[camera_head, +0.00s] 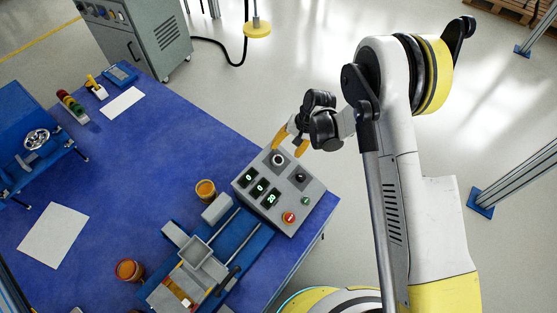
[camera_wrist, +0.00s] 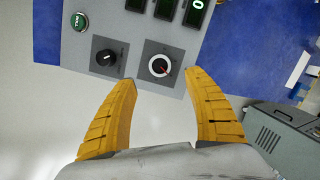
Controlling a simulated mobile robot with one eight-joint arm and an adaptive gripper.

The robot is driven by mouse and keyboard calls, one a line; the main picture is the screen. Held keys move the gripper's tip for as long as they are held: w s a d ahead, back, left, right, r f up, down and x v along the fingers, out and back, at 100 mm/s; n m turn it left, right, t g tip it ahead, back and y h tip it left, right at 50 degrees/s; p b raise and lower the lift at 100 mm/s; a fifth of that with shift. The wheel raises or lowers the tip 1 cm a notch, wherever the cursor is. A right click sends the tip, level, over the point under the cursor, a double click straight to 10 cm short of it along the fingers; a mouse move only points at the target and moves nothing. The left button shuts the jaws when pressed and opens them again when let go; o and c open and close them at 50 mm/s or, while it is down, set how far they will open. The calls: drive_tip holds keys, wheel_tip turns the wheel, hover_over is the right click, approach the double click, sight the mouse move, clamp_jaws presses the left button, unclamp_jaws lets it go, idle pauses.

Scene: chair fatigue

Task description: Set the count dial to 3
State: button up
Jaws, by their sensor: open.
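A grey control box (camera_head: 264,207) sits at the right edge of the blue table, with three lit displays reading 0, 0 and what looks like 20. A dial with a pale ring (camera_head: 278,159) is on its far end; in the wrist view this dial (camera_wrist: 159,66) shows a red mark pointing down-right. A black knob (camera_head: 299,178) sits beside it, also in the wrist view (camera_wrist: 105,57). Labels are too small to read, so I cannot tell which is the count dial. My gripper (camera_head: 291,144) is open and empty, its yellow fingertips (camera_wrist: 162,80) either side of the pale-ringed dial, apparently apart from it.
The box also has a red button (camera_head: 289,217) and a green button (camera_head: 305,202). A blue-based fixture with rails (camera_head: 204,262) stands beside the box. A grey cabinet (camera_head: 137,40) stands behind.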

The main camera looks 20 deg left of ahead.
sight(278, 160)
drive_tip(key=b+x, duration=0.3)
drive_tip(key=x, duration=0.5)
drive_tip(key=shift+a+f, duration=0.15)
drive_tip(key=shift+f, duration=0.25)
drive_tip(key=c, duration=1.2)
drive_tip(key=shift+n, duration=0.3)
drive_tip(key=n+h, duration=0.1)
drive_tip(key=n, duration=0.4)
drive_tip(key=n+t, duration=0.1)
drive_tip(key=n, duration=0.4)
drive_tip(key=shift+n+h, duration=0.3)
drive_tip(key=shift+h, duration=0.1)
